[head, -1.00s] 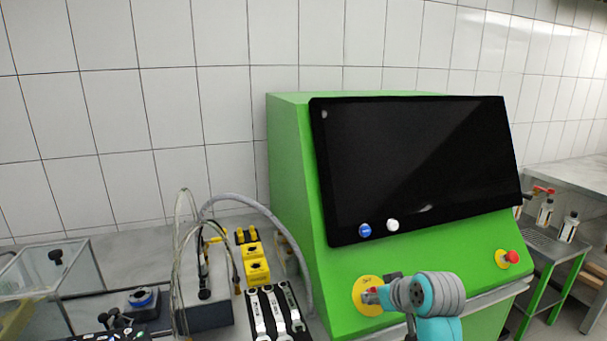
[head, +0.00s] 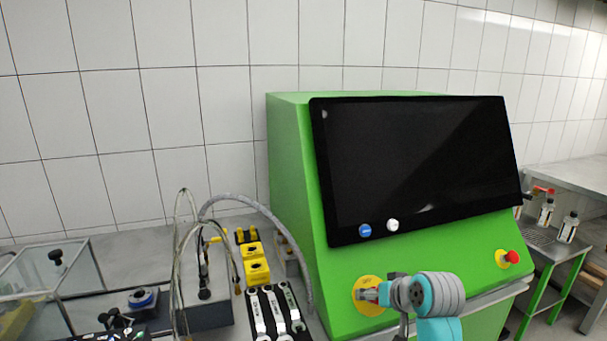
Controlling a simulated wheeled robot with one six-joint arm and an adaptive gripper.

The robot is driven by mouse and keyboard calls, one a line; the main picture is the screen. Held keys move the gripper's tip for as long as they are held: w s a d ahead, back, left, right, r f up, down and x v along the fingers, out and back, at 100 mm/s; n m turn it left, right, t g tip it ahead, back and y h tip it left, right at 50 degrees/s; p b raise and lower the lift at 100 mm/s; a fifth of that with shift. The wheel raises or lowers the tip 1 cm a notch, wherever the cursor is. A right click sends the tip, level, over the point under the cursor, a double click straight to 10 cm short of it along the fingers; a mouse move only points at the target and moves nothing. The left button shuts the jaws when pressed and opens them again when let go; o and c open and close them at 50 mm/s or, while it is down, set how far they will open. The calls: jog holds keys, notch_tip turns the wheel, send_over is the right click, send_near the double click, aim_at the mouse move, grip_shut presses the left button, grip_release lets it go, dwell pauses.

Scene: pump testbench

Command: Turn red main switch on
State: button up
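The main switch's yellow round plate (head: 366,307) sits low on the left of the green cabinet's front (head: 345,270). My gripper (head: 366,294) is in front of this plate, at the end of my grey and turquoise arm. Its fingers overlap the middle of the plate and hide the red knob. Whether the fingers are open or shut, and whether they touch the knob, is too small to tell. The black screen (head: 420,165) above is dark.
A red push button (head: 512,257) on a yellow base sits at the cabinet's right. Hoses (head: 262,211), a yellow block (head: 256,263) and wrenches (head: 272,313) stand at the left.

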jog(key=v, duration=0.6)
dwell(0.7)
